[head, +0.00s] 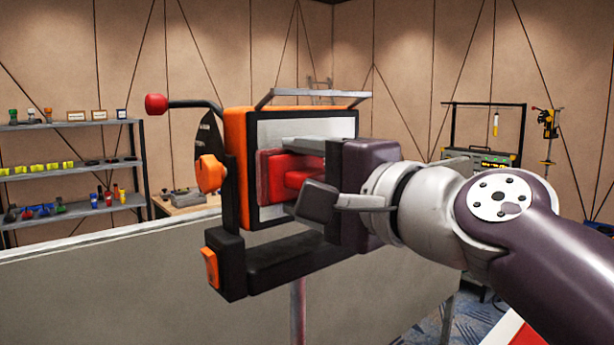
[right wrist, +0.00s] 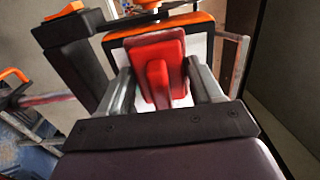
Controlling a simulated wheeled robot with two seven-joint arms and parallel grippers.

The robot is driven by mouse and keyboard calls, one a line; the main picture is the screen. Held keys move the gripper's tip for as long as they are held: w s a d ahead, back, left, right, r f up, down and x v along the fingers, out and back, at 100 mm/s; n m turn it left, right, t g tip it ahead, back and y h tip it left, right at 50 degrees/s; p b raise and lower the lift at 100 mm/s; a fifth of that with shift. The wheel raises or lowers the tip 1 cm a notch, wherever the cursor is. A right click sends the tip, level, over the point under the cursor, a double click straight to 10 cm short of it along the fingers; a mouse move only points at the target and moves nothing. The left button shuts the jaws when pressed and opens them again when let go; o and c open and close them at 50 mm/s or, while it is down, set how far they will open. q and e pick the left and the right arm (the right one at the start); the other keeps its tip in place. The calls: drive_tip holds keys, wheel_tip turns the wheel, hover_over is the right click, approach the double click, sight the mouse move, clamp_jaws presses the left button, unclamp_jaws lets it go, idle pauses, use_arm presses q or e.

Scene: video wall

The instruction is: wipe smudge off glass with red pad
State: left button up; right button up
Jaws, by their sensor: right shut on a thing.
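My right gripper (head: 302,172) is shut on the raised grip of the red pad (head: 270,178). In the right wrist view the pad (right wrist: 158,62) sits between the two fingers, its flat face turned away from me. It is at the pale glass pane (head: 338,126), over the pane's lower left part in the head view. The pad looks to be against or very near the pane; I cannot tell if it touches. The pane sits in an orange and black housing (head: 235,172). I see no smudge on the visible glass; the pad and gripper hide part of it. My left gripper is not in view.
A thin metal flap or bar (head: 312,95) juts out above the pane. A black lower arm with an orange switch (head: 210,268) extends below it. A red-knobbed lever (head: 156,104) is at left. A grey panel (head: 110,290) stands behind. Shelves (head: 72,170) are farther left.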

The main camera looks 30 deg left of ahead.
drive_tip(key=shift+p+x, duration=0.45)
drive_tip(key=shift+x, duration=0.55)
